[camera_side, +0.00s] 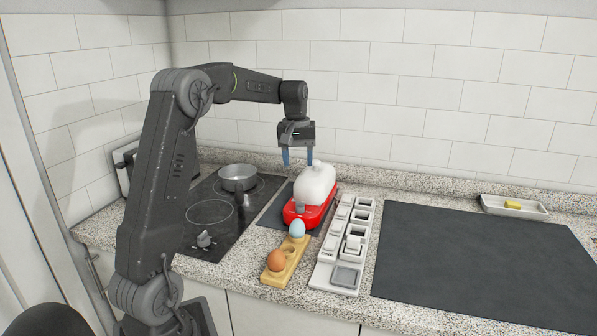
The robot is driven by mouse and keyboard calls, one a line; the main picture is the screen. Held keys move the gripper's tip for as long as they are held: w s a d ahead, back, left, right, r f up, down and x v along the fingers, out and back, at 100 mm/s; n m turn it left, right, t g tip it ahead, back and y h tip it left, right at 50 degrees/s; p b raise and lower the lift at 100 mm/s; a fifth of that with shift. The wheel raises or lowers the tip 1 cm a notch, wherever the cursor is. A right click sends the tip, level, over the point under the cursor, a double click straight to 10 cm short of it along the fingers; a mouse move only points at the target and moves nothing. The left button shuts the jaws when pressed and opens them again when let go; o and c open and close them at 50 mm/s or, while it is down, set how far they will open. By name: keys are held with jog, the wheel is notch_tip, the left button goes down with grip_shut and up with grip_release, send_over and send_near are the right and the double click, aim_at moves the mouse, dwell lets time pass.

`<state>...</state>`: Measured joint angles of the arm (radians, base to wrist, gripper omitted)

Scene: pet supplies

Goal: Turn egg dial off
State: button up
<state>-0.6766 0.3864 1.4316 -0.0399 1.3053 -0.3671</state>
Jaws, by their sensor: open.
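A red egg cooker (293,217) with a whitish domed lid (318,185) stands on a dark mat near the middle of the counter. A small grey dial (300,207) sits at its front left; its setting is too small to read. My gripper (298,160) is open and empty, pointing down, with its blue fingertips above and slightly left of the lid. It appears apart from the dial and higher than it. A blue egg (297,228) and a brown egg (277,260) rest on a wooden egg holder (286,271) in front of the cooker.
A black cooktop (190,241) with a metal pot (238,178) lies to the left. A white rack (327,272) with several compartments stands right of the cooker. A large dark mat (480,265) lies bare at right. A white dish (530,211) holds something yellow at the back.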

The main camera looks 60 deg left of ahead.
aim_at(300, 202)
jog(key=f+m, duration=0.2)
jog(key=f, duration=0.2)
jog(key=f+m, duration=0.2)
jog(key=f, duration=0.3)
jog(key=f+m, duration=0.1)
jog(key=f, duration=0.4)
jog(key=shift+w+d+m, duration=0.2)
jog(key=shift+w+m, duration=0.05)
jog(key=shift+m, duration=0.15)
jog(key=shift+r, duration=0.1)
jog(key=c, duration=0.9)
